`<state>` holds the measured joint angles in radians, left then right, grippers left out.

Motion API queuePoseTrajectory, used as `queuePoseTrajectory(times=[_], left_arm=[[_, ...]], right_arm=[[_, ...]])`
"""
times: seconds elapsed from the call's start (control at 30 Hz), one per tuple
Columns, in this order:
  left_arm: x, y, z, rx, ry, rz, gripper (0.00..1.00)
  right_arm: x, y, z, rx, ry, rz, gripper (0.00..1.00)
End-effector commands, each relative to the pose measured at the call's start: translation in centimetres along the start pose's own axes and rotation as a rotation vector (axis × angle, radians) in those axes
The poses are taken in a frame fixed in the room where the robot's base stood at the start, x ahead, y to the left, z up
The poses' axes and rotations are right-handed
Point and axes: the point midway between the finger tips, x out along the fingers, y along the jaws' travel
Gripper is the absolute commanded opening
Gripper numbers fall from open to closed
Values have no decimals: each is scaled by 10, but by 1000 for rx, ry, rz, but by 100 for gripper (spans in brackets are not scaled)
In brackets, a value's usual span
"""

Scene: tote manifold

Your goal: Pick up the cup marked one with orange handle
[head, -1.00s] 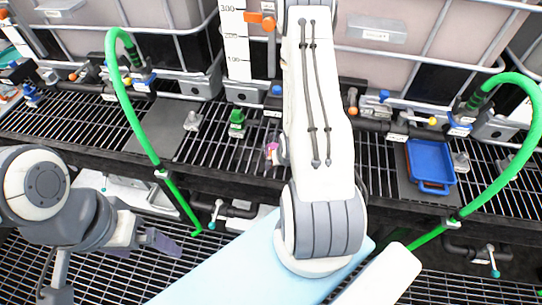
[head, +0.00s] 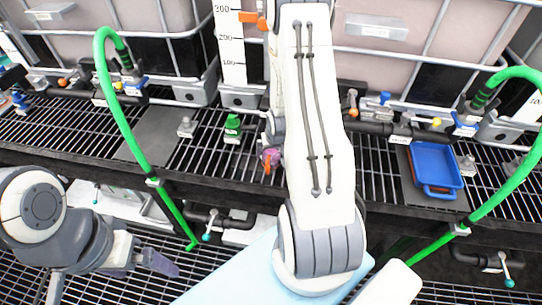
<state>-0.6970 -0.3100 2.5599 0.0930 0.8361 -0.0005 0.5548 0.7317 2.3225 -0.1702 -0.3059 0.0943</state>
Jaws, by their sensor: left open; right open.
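A small orange part (head: 267,168) shows on the black grating of the shelf, just left of my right arm; it may be the cup's orange handle. No mark can be read, and the cup's body cannot be made out. My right gripper (head: 272,156) is mostly hidden behind my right arm; a purplish tip shows right at the orange part. Whether they touch cannot be told. My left gripper (head: 158,264) is open and empty at lower left, low in front of the shelf and far from the orange part.
A green-capped bottle (head: 232,129) stands on the grating left of the orange part. A blue tray (head: 435,160) lies at right. Green hoses (head: 122,105) arch down on both sides. Valves and caged tanks (head: 160,20) line the back.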

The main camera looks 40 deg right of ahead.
Motion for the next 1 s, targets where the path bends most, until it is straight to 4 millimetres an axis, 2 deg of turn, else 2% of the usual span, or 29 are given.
queuePoseTrajectory(times=[0.1, 0.3, 0.6, 0.67, 0.8, 0.87, 1.0], left_arm=[[-1, 0, 0, 0, 0, 0, 100], [-3, 0, 0, 0, 0, 0, 100], [-3, 0, 0, 0, 0, 0, 100], [-3, 0, 0, 0, 0, 0, 100], [-3, 0, 0, 0, 0, 0, 100], [-3, 0, 0, 0, 0, 0, 100], [-3, 0, 0, 0, 0, 0, 100]], right_arm=[[20, 0, 2, -1, -4, -1, 100], [45, 0, 1, 1, -2, 0, 100], [50, 0, 0, 0, 1, 0, 100], [50, 0, 0, 0, 1, 0, 81], [50, 0, 0, 0, 1, 0, 27], [50, 0, 0, 0, 2, 0, 10], [50, 0, 0, 0, 2, 0, 10]])
